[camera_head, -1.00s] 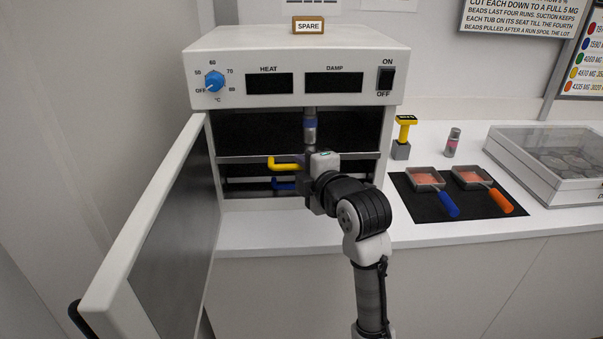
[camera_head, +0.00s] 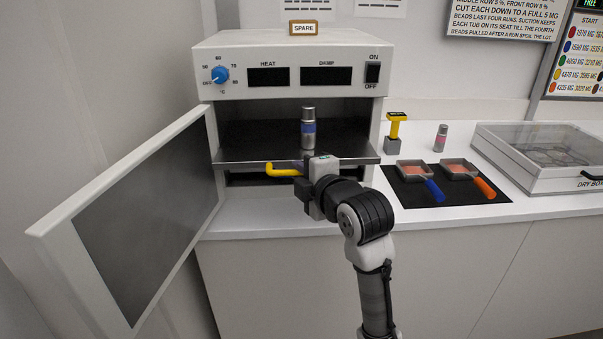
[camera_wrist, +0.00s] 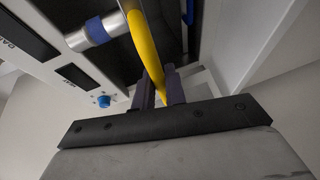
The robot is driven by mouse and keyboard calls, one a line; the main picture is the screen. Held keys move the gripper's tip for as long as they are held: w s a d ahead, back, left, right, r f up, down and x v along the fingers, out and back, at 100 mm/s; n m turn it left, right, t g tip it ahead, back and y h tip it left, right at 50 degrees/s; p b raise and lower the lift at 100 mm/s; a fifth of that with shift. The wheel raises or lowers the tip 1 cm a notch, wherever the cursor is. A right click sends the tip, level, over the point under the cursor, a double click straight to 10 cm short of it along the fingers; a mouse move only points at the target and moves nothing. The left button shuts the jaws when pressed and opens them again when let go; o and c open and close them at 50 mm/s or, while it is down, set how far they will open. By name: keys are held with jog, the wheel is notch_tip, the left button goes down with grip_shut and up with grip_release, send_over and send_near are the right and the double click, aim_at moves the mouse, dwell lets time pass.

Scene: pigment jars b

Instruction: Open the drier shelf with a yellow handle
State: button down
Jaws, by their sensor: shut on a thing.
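The drier (camera_head: 290,48) stands on the counter with its door (camera_head: 140,215) swung open to the left. The upper shelf (camera_head: 245,162) juts out of the drier's front. Its yellow handle (camera_head: 283,171) sticks out at the shelf's front left. My gripper (camera_head: 302,178) is at that handle. In the wrist view my gripper (camera_wrist: 160,88) is shut on the yellow handle (camera_wrist: 146,45), with one finger on each side. A steel jar with a blue band (camera_head: 308,128) stands upright on the shelf; it also shows in the wrist view (camera_wrist: 95,33).
Right of the drier are a yellow-topped stamp (camera_head: 394,130), a small jar with a pink band (camera_head: 440,138), two trays with blue and orange handles (camera_head: 433,189) on a black mat (camera_head: 407,187), and a dry box (camera_head: 500,165). The counter front is bare.

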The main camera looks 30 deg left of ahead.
jog(key=shift+f, duration=0.2)
jog(key=c, duration=1.5)
grip_release()
jog(key=shift+w+a, duration=0.1)
jog(key=shift+o, duration=0.2)
jog(key=shift+r, duration=0.1)
jog(key=b+v, duration=0.2)
jog(key=v, duration=1.2)
jog(key=shift+b, duration=0.35)
jog(key=shift+a, duration=0.1)
